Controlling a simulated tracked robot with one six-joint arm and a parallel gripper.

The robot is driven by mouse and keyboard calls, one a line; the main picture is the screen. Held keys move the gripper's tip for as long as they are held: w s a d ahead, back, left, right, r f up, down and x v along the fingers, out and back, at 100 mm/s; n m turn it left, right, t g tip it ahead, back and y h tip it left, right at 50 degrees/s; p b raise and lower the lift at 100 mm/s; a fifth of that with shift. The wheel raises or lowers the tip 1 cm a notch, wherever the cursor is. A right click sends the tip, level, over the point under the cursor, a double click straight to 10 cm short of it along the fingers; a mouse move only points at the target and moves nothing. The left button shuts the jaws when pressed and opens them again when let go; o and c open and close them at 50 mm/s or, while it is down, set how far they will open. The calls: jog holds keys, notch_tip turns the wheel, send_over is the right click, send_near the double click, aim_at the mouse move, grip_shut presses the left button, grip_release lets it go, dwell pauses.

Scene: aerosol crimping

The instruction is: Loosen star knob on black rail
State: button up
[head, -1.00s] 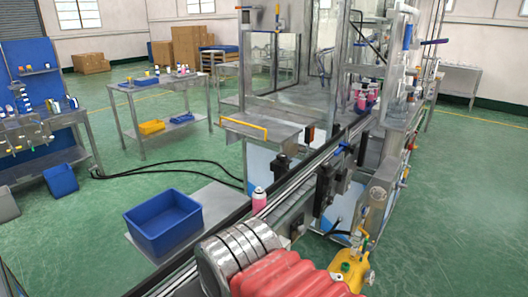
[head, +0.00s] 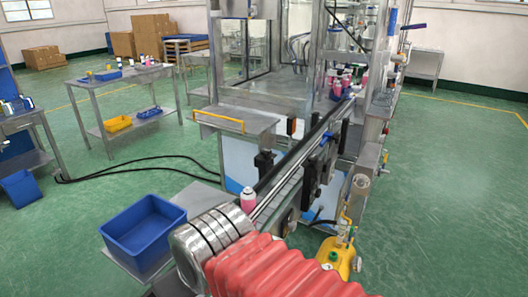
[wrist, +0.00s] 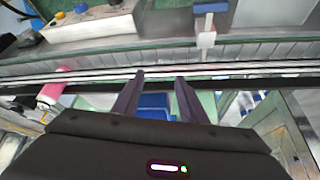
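The black rail (head: 272,180) runs along the conveyor beside the bright metal guide bars (head: 285,188). Black clamp blocks (head: 312,178) sit along its side, but I cannot make out a star knob for certain at this size. In the wrist view a dark rail (wrist: 235,87) and pale bars (wrist: 238,68) cross behind my gripper (wrist: 160,76). Its two dark fingers are apart with nothing between them. A blue-topped post (wrist: 208,22) stands beyond the bars, right of the fingers. My gripper is not visible in the head view.
A pink can (head: 248,200) stands on the conveyor; a pink item also shows in the wrist view (wrist: 52,88). A blue bin (head: 145,232) is left of my arm. A yellow canister (head: 340,258) stands on the floor at right. Open floor lies further right.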

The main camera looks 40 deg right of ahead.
jog(key=shift+o, duration=1.4)
jog(key=shift+w+d+r, duration=0.15)
jog(key=shift+w+d, duration=0.25)
jog(key=shift+d, duration=0.05)
jog(key=w+d+r+n+g+h, duration=0.1)
jog(key=w+d+n+g+h, duration=0.4)
jog(key=w+d, duration=0.9)
jog(key=w+d+r+n+g+h, duration=0.1)
jog(key=w+d+n+g+h, duration=0.45)
jog(key=w+d, duration=0.85)
jog(key=n+h, duration=0.4)
jog(key=h, duration=0.3)
send_near(266, 150)
jog(key=w+v, duration=0.1)
jog(key=v, duration=0.3)
jog(key=shift+s+d+g, duration=0.15)
jog(key=shift+d+g, duration=0.05)
jog(key=shift+g, duration=0.15)
jog(key=shift+d, duration=0.1)
jog(key=x, duration=1.3)
jog(key=shift+s+d+f, duration=0.1)
jog(key=shift+d+f, duration=0.15)
jog(key=shift+d, duration=0.05)
jog(key=shift+c, duration=0.6)
